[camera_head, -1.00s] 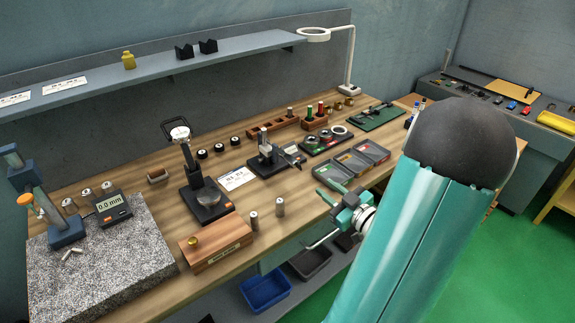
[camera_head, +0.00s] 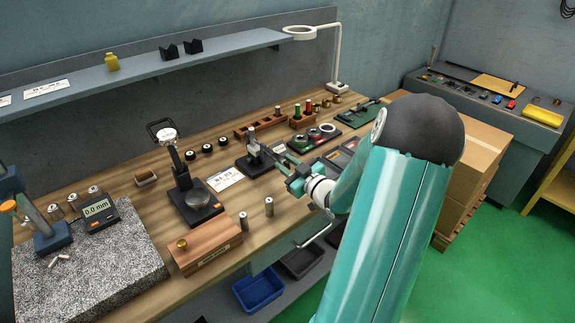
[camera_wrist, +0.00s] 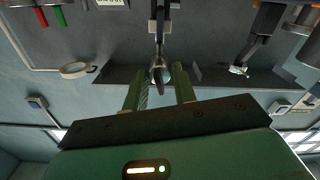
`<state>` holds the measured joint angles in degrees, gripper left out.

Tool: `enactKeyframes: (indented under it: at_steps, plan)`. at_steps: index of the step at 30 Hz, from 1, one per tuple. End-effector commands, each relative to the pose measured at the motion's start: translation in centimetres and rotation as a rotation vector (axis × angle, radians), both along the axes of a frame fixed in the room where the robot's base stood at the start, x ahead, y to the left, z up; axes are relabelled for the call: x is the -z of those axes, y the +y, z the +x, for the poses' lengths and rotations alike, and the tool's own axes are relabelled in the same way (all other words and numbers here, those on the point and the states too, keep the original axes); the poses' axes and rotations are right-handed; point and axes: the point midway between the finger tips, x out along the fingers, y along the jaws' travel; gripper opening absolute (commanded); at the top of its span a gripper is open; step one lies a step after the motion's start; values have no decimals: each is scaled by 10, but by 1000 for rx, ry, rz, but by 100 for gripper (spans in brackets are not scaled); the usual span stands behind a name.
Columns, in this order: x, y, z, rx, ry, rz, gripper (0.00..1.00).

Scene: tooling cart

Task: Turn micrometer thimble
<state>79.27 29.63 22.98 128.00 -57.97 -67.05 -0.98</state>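The micrometer stands in a small stand on a black base (camera_head: 256,165) on the wooden bench, with its grey clamp and frame (camera_head: 252,146) upright. My gripper (camera_head: 281,161) is just to its right, with its fingers pointing at it. The fingers partly hide the micrometer's right end in the head view. In the wrist view my gripper (camera_wrist: 158,82) is open, its two green fingers apart. The end of the metal micrometer spindle or thimble (camera_wrist: 158,70) shows between the fingertips. I cannot tell whether either finger touches it.
A dial gauge stand (camera_head: 186,180) and a white card (camera_head: 225,179) are to the left. A black tray with rings (camera_head: 312,140) lies behind my gripper.

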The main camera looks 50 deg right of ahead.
Motion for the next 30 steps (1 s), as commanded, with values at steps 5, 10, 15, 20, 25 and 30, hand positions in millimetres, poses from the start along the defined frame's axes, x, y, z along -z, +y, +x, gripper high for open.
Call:
enactKeyframes:
  at_steps: [5, 10, 15, 20, 25, 30]
  plan:
    - [0, 0, 0, 0, 1, 0, 21]
    - [0, 0, -1, 1, 1, 0, 0]
    - [0, 0, -1, 0, 2, -9, 0]
    - [0, 0, 0, -1, 6, -47, 0]
    - [0, 1, 0, -1, 15, -132, 0]
    - [0, 1, 0, -2, 30, -262, 0]
